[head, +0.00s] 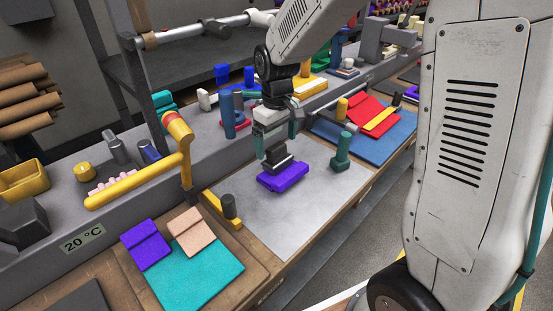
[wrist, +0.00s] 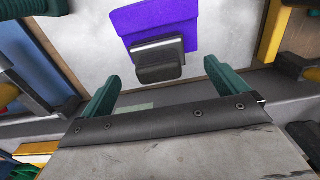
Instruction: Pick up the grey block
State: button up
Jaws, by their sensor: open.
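A dark grey block (head: 275,154) stands on a thin light grey slab (head: 278,167), which lies on a purple felt piece (head: 286,178) on a pale grey work surface. The same dark grey block (wrist: 160,70), slab (wrist: 158,46) and purple felt (wrist: 155,20) show in the wrist view. My gripper (head: 275,145) is open above the block, with its green fingers apart. In the wrist view the block lies between the fingertips of my gripper (wrist: 163,72), with a gap visible on each side. The gripper partly hides the block's top in the head view.
A green peg-like piece (head: 342,150) stands right of the purple felt. A yellow-and-black piece (head: 230,210) is at the left edge of the pale surface. A yellow hammer-shaped piece (head: 140,185) is further left. The front of the pale surface is clear.

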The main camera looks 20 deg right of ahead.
aim_at(278, 146)
notch_tip(278, 146, down, 4)
jog(key=shift+d+f, duration=0.15)
jog(key=shift+f, duration=0.05)
jog(key=c, duration=1.4)
jog(key=shift+o, duration=0.2)
jog(key=shift+r, duration=0.1)
jog(key=shift+r, duration=0.9)
jog(key=shift+s+r, duration=0.15)
jog(key=shift+r, duration=0.8)
jog(key=s+r, duration=0.1)
jog(key=s, duration=1.4)
jog(key=shift+s, duration=0.4)
